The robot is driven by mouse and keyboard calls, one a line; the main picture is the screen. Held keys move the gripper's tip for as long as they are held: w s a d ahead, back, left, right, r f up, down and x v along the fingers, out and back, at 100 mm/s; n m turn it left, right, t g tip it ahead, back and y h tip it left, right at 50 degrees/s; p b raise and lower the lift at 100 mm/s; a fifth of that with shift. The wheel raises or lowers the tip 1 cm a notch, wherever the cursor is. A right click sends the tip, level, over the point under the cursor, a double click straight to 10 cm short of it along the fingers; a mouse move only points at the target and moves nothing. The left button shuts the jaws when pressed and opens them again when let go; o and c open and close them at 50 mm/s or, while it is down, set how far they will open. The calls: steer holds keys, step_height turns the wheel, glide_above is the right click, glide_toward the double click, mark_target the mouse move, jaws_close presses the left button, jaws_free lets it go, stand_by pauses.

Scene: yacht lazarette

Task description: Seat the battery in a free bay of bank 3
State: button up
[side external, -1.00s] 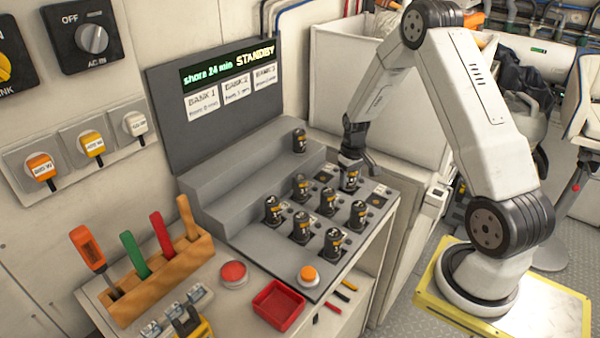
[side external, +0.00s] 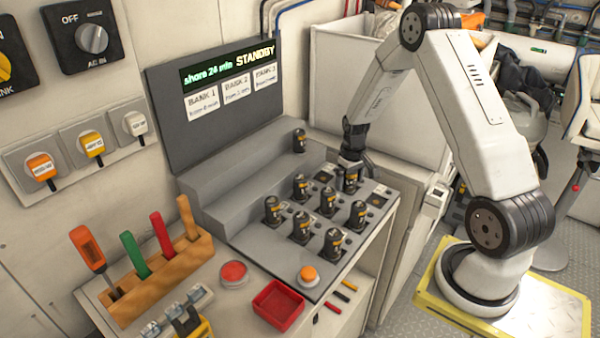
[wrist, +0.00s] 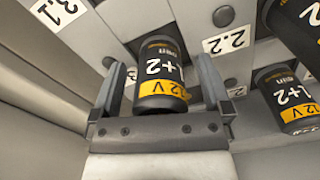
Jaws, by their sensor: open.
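A dark battery with a yellow 12 V band (wrist: 160,85) stands between the open fingers of my gripper (wrist: 159,66), with a gap on the left side and the right finger close to it. In the side view the battery (side external: 350,181) stands upright in the middle of the far-right bay row, below my gripper (side external: 357,163). Its bay label is hidden; a 3.1 label (wrist: 60,10) and a 2.2 label (wrist: 227,39) show around it. Free bays show on either side in that row, one behind (side external: 326,173) and one in front (side external: 378,199). I cannot tell whether it is fully down.
Several other batteries stand in the two rows to the left, such as one close to my gripper (side external: 328,202). A lone battery (side external: 299,141) stands on the grey step behind. An orange button (side external: 308,274) and red tray (side external: 278,304) are at the front. The display (side external: 228,66) reads STANDBY.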

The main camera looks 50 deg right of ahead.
steer(key=shift+r, duration=0.15)
steer(key=shift+r, duration=3.8)
steer(key=shift+n+t, duration=0.6)
steer(key=shift+n, duration=0.2)
steer(key=a+r, duration=0.1)
steer(key=a, duration=0.3)
steer(key=s+a+r, duration=0.1)
steer(key=a, duration=0.3)
steer(key=a+r, duration=0.1)
steer(key=a, duration=0.4)
steer(key=shift+s+r, duration=0.15)
steer(key=shift+r, duration=0.1)
steer(key=shift+n+t, duration=0.7)
steer(key=shift+n, duration=0.2)
steer(key=s+a, duration=0.2)
steer(key=a, duration=0.1)
steer(key=s+a+r, duration=0.1)
steer(key=s+a, duration=0.2)
steer(key=a, duration=0.1)
steer(key=s+a, duration=0.2)
steer(key=a, duration=0.2)
steer(key=shift+s+a+r, duration=0.15)
steer(key=shift+a+r, duration=0.05)
steer(key=shift+r, duration=0.1)
steer(key=shift+s+a, duration=0.3)
steer(key=shift+s, duration=0.1)
